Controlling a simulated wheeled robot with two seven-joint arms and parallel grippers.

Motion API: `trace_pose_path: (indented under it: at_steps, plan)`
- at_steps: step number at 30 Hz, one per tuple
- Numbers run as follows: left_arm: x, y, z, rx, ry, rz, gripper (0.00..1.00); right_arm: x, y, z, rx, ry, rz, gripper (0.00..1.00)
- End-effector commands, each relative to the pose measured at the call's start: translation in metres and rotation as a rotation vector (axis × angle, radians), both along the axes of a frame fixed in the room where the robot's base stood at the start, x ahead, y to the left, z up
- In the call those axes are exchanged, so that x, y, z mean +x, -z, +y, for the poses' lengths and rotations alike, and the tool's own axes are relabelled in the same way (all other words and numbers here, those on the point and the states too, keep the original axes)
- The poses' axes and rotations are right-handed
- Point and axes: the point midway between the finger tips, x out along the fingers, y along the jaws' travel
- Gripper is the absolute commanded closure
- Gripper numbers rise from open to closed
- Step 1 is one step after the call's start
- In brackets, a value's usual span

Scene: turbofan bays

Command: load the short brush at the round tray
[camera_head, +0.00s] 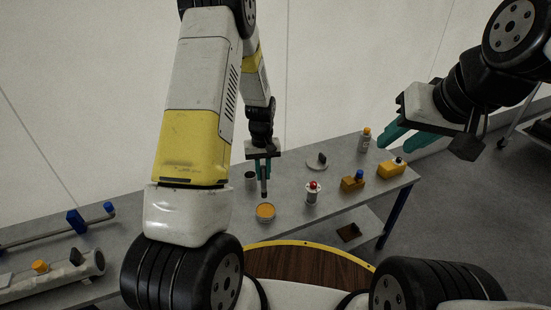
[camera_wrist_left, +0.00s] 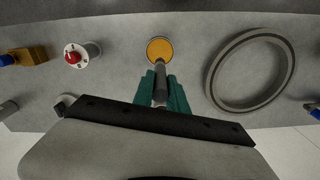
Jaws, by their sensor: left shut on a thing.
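The round tray (camera_head: 265,211) is a small shallow dish with an orange-yellow inside, on the grey bench; it also shows in the left wrist view (camera_wrist_left: 160,49). The short brush (camera_head: 264,188) is a dark, slim stick, also seen in the left wrist view (camera_wrist_left: 160,82). My left gripper (camera_head: 263,173) has teal fingers shut on the brush, which points down toward the tray. In the left wrist view the brush tip overlaps the tray's near edge; I cannot tell whether it touches. My right gripper (camera_head: 398,138) is open and empty, raised at the right.
A white cylinder with a red knob (camera_head: 313,193) stands right of the tray. Two yellow blocks (camera_head: 352,183) (camera_head: 391,169) and a bottle (camera_head: 365,140) stand further right. A large grey ring (camera_wrist_left: 210,70) lies beside the tray in the left wrist view.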

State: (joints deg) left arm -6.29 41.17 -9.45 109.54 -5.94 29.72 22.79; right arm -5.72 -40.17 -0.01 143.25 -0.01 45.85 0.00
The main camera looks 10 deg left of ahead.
Motion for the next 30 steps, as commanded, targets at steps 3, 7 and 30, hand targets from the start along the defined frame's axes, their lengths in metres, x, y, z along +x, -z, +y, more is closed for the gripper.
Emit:
trace_pose_path:
  at_steps: [3,7,30]
  plan:
    - [0.000,0.002,0.003,0.001,-0.010,0.000,1.00,0.000,0.000,0.000,0.000,0.000,0.001,0.64]
    - [0.000,0.010,0.003,0.001,-0.011,0.000,1.00,0.000,0.000,0.000,0.000,0.000,0.001,0.64]
    - [0.001,0.061,0.003,0.001,-0.010,-0.002,1.00,0.000,0.000,0.000,0.000,0.000,0.001,0.64]
